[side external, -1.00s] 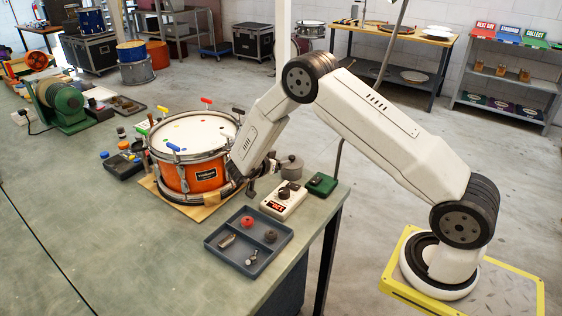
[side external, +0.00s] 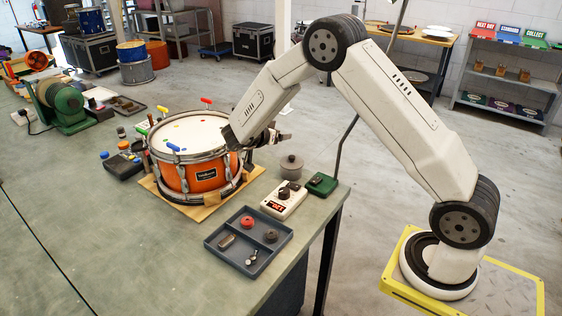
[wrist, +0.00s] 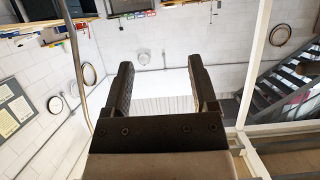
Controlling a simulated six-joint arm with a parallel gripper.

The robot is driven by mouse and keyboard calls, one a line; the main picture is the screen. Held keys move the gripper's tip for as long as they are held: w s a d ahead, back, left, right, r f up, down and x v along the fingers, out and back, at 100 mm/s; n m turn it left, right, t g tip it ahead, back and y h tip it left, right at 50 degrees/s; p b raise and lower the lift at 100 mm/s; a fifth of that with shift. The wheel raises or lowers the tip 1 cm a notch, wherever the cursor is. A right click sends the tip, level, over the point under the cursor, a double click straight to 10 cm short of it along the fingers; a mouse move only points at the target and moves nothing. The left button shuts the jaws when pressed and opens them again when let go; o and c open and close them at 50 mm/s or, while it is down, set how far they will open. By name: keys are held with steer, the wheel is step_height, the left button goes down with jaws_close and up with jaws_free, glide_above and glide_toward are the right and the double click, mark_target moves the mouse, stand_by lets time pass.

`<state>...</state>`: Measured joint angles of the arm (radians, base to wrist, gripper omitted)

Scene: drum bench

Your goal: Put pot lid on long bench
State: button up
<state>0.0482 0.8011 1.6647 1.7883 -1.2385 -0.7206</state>
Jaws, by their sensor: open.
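A grey round lidded piece with a small knob on top, apparently the pot lid (side external: 291,167), rests on the long bench (side external: 130,240) near its right edge, behind the white control box. I cannot tell whether a pot is under it. My gripper (side external: 281,137) is in the air above and slightly left of it, right of the drum. In the wrist view my gripper (wrist: 160,62) has its two dark fingers wide apart with nothing between them. The wrist view faces the wall and does not show the lid.
The orange snare drum (side external: 199,179) on a wooden board stands just left of my gripper. A white control box (side external: 284,201), a green box (side external: 321,184) and a grey parts tray (side external: 248,243) lie near the right edge. The front left of the bench is clear.

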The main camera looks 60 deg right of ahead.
step_height(320, 180, up, 7)
steer(key=w+a+r+n+t+y, duration=0.25)
steer(key=w+n+t+y, duration=0.25)
steer(key=w+n+t, duration=0.75)
steer(key=n+g+y, duration=0.4)
steer(key=n+g, duration=0.9)
steer(key=n, duration=1)
glide_above(288, 164)
steer(key=shift+t, duration=0.25)
steer(key=shift+a+f, duration=0.15)
steer(key=shift+f, duration=8)
